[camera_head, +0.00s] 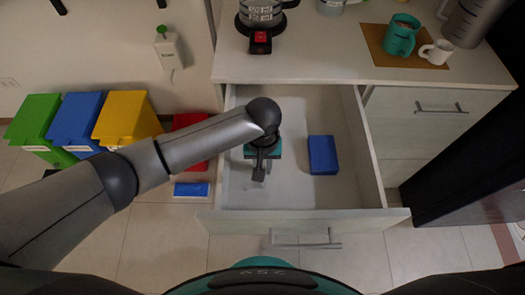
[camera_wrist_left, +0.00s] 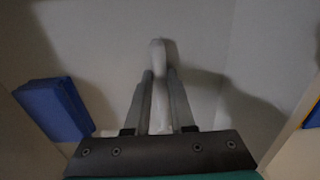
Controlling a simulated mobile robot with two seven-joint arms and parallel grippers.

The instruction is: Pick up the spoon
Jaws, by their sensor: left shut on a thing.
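The spoon (camera_wrist_left: 158,95) is a light grey-white piece that shows in the left wrist view, running lengthwise between my two fingers, with its rounded end just beyond the fingertips. My left gripper (camera_head: 259,176) reaches down into the open drawer (camera_head: 290,212) in the head view. In the left wrist view my left gripper (camera_wrist_left: 159,74) is shut on the spoon, one finger on each side. The spoon cannot be made out in the head view, where my arm and gripper cover that spot. My right gripper is not in view.
A blue box (camera_head: 323,155) lies in the drawer right of my left gripper. The drawer walls stand close around. The counter (camera_head: 340,62) above holds a teal mug (camera_head: 401,38), a white cup (camera_head: 436,52) and a coffee jug (camera_head: 262,12). Colored bins (camera_head: 75,122) stand at left.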

